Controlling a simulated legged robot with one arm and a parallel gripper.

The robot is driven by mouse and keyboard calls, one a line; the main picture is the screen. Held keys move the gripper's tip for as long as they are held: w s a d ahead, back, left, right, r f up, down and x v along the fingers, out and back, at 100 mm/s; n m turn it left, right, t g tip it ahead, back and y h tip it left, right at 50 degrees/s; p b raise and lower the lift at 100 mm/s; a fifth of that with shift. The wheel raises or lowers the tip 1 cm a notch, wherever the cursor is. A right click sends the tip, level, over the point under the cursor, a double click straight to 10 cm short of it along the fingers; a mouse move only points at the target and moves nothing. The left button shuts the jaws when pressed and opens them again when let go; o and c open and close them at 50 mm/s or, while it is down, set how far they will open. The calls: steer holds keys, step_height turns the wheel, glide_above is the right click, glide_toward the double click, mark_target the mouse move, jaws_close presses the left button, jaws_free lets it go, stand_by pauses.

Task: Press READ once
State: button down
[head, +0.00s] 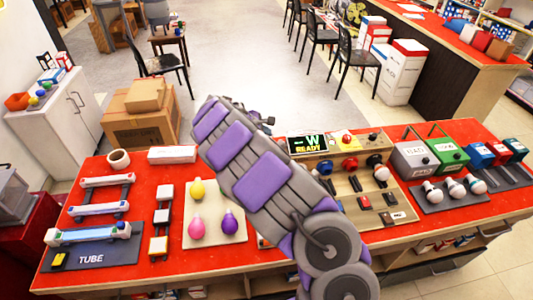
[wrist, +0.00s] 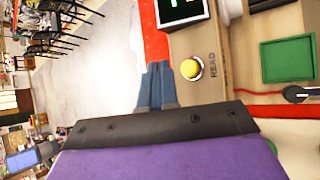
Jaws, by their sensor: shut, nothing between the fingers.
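The READ button is a round yellow button (wrist: 190,68) on a beige panel (wrist: 212,95), with the word READ printed beside it in the wrist view. My gripper (wrist: 158,68) shows as two blue-grey fingers held together, empty, just left of the button in the wrist view. The fingers look apart from the button; their height above it is hard to tell.
The panel also bears coloured knobs, white bulbs and switches (head: 365,201). On the red table (head: 150,270) stand a board of coloured bulbs (head: 215,240), a TUBE mat (head: 95,259) and grey and green boxes (head: 448,155). In the wrist view a green square (wrist: 287,60) and red cable lie right of the button.

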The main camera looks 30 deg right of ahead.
steer(key=f, duration=0.1)
steer(key=d+f+b, duration=0.1)
steer(key=f, duration=0.2)
steer(key=shift+d+f+b, duration=0.2)
steer(key=shift+d+b, duration=0.15)
steer(key=shift+d, duration=0.05)
steer(key=shift+a+f, duration=0.1)
steer(key=shift+a, duration=0.65)
steer(key=shift+d, duration=0.6)
steer(key=shift+a, duration=0.5)
steer(key=shift+d, duration=0.35)
steer(key=shift+a, duration=0.2)
steer(key=shift+f, duration=0.1)
steer(key=shift+d+f, duration=0.15)
steer(key=shift+f, duration=0.1)
